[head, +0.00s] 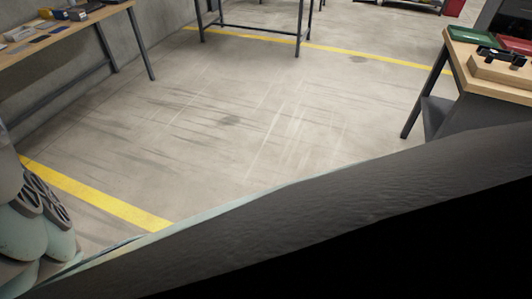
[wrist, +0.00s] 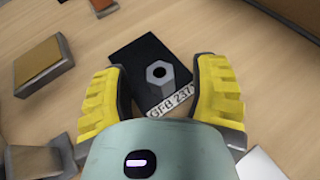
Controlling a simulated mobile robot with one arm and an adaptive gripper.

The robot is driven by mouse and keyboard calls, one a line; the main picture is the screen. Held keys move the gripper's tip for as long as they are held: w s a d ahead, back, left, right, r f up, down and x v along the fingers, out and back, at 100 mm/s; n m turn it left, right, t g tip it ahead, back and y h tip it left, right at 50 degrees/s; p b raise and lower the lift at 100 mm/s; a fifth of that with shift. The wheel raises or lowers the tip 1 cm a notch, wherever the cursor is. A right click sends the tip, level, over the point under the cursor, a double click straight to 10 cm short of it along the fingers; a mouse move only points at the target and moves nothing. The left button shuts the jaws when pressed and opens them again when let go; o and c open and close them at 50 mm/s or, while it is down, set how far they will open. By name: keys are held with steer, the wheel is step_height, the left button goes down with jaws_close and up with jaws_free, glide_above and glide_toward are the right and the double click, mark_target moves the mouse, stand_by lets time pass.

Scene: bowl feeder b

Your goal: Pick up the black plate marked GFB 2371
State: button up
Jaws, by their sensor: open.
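In the wrist view the black plate (wrist: 133,64) lies flat on a wooden surface. It has a white label (wrist: 171,101) on which GFB 237 can be read; its last character is hard to make out. A grey hex nut-like ring with a dark centre shows on the plate, near the label. My gripper (wrist: 162,92) is open, with one yellow-padded finger on each side of the plate's near part. Nothing shows held between the fingers. The near edge of the plate is partly hidden by the gripper. I cannot tell the height of the fingertips above the plate.
In the wrist view a brown-topped grey block (wrist: 38,72) lies left, with other grey pieces below it. A dark object (wrist: 290,12) is at upper right and a white piece (wrist: 258,165) at lower right. The head view shows a workbench (head: 490,70) at right and open floor.

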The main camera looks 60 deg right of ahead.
steer(key=shift+a, duration=0.2)
steer(key=shift+d, duration=0.1)
jaws_close()
stand_by(0.4)
